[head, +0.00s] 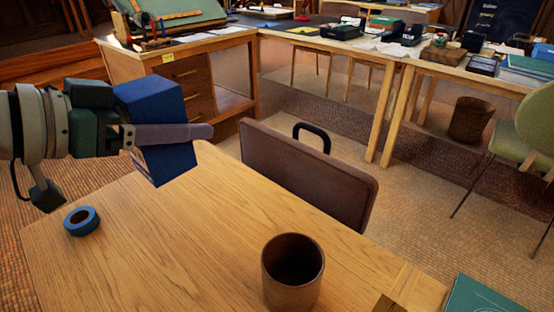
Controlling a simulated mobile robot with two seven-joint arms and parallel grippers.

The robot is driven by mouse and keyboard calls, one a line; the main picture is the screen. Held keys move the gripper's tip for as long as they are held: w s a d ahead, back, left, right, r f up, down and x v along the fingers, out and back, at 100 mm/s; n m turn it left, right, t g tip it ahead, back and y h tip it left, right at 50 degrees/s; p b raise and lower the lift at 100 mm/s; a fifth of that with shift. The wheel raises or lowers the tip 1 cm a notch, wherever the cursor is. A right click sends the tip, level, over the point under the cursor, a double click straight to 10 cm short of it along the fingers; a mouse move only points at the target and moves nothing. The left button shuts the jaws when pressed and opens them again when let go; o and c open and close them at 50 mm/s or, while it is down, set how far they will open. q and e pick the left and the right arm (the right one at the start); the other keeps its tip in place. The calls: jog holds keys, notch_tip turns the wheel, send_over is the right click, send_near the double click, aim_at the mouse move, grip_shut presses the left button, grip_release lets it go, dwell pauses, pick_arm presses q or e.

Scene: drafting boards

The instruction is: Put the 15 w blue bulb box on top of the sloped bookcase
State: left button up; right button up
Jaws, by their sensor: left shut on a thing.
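The blue bulb box (150,105) is in the left part of the head view, tilted, above the left side of the wooden table. My left gripper (172,135) is shut on it, with a finger lying across its near side. The box is clear of the tabletop as far as I can see. Its print is too small or turned away to read. The sloped bookcase cannot be made out in this view. My right gripper is not in view.
The near wooden table (170,230) holds a blue tape roll (82,221) and a brown cup (292,272). Behind are cluttered desks (330,47), a waste basket (469,120) and a green chair (535,130).

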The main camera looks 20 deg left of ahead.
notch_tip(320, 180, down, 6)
jog(key=b, duration=0.5)
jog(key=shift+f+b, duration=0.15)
jog(key=shift+b, duration=0.15)
pick_arm(q)
jog(key=shift+s+f+b, duration=0.1)
jog(key=shift+f+b, duration=0.95)
jog(key=shift+f, duration=8.25)
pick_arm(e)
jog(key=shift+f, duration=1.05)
pick_arm(q)
jog(key=shift+f, duration=0.2)
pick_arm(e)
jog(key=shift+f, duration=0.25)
pick_arm(q)
jog(key=o, duration=1.3)
jog(key=shift+r, duration=0.1)
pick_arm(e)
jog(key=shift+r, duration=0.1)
